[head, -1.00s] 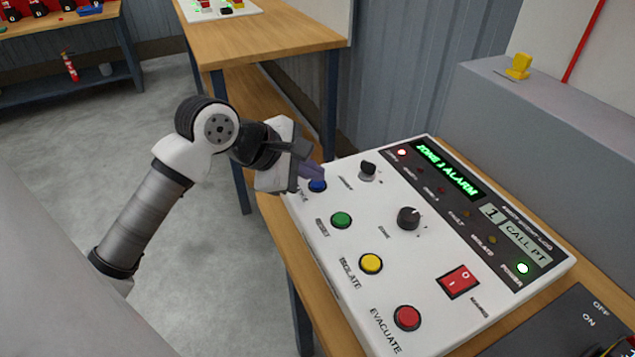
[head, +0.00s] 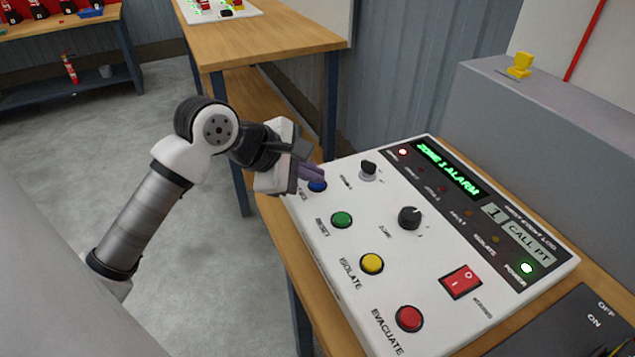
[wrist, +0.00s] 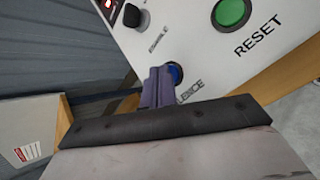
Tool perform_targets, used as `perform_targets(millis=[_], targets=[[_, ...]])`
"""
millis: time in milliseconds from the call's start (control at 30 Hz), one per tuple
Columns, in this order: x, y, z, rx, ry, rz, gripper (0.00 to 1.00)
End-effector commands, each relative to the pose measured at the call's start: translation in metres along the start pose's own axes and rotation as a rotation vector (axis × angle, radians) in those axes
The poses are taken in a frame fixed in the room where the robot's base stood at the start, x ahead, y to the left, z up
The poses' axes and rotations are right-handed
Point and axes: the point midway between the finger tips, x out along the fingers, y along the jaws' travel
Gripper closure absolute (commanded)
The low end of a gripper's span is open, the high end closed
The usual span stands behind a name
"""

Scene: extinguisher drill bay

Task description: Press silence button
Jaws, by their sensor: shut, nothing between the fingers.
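The blue silence button (head: 318,186) is at the far left corner of the white alarm panel (head: 385,262). In the wrist view the blue button (wrist: 176,74) shows beside my fingertips, partly hidden by them, with its label partly covered. My gripper (head: 322,175) is shut and empty, its purple fingers pointing at the button from the left. In the wrist view the shut fingers (wrist: 160,86) overlap the button's edge. I cannot tell whether they touch it. The panel's display (head: 448,170) reads ZONE 1 ALARM in green.
The green reset button (head: 342,220), yellow isolate button (head: 372,264) and red evacuate button (head: 409,319) run along the panel's near edge. A small knob (head: 368,170) is close to the fingers. A grey box (head: 560,150) stands behind the panel. Open floor lies left.

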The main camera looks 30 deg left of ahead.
Motion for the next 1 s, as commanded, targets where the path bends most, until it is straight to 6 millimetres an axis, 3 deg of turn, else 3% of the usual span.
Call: perform_targets(millis=[700, 1000], targets=[[0.0023, -0.0017, -0.0015, 0.000, 0.000, -0.002, 1.00], [-0.0057, 0.0046, 0.0044, 0.000, 0.000, -0.002, 1.00]])
